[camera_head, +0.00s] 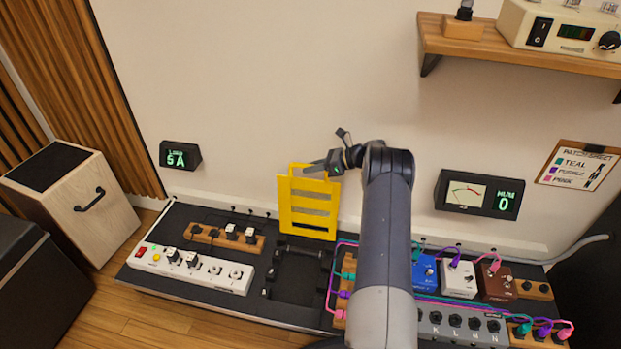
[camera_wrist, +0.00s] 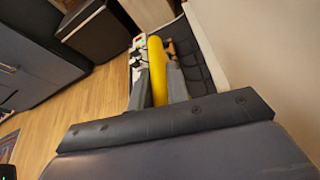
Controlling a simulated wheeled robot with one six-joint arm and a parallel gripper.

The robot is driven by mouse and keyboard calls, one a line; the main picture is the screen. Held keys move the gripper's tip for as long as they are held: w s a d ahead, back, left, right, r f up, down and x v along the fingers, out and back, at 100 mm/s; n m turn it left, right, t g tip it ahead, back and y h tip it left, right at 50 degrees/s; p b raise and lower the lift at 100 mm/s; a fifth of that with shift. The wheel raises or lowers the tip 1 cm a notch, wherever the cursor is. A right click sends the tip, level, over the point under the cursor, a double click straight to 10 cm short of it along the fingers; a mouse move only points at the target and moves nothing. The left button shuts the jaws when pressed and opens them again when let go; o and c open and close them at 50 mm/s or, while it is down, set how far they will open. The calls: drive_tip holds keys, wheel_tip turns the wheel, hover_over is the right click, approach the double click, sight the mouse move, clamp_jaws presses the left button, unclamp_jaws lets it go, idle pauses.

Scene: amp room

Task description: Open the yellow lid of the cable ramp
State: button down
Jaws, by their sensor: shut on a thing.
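The yellow lid (camera_head: 308,206) of the cable ramp stands raised, close to upright, at the back of the board in the head view. It has several slots. The dark ramp base (camera_head: 297,275) lies uncovered in front of it. My gripper (camera_head: 328,168) is at the lid's upper right edge and is shut on it. In the wrist view the lid (camera_wrist: 158,68) shows as a yellow strip between the two fingers of my gripper (camera_wrist: 160,88). My arm hides part of the board right of the ramp.
A white power strip (camera_head: 190,269) and a wooden block with plugs (camera_head: 224,237) lie left of the ramp. Right are coloured cables and pedals, including a blue one (camera_head: 425,274). The wall (camera_head: 250,100) is close behind the lid. A wooden shelf (camera_head: 520,58) juts out at upper right.

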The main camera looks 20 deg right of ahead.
drive_tip(key=shift+w+d+f+b, duration=0.2)
drive_tip(key=shift+w+d+b, duration=0.55)
drive_tip(key=shift+w, duration=0.25)
drive_tip(key=c, duration=1.4)
unclamp_jaws()
drive_tip(key=shift+o, duration=0.2)
wheel_tip(320, 180, up, 10)
drive_tip(key=p, duration=0.3)
drive_tip(key=shift+p, duration=0.3)
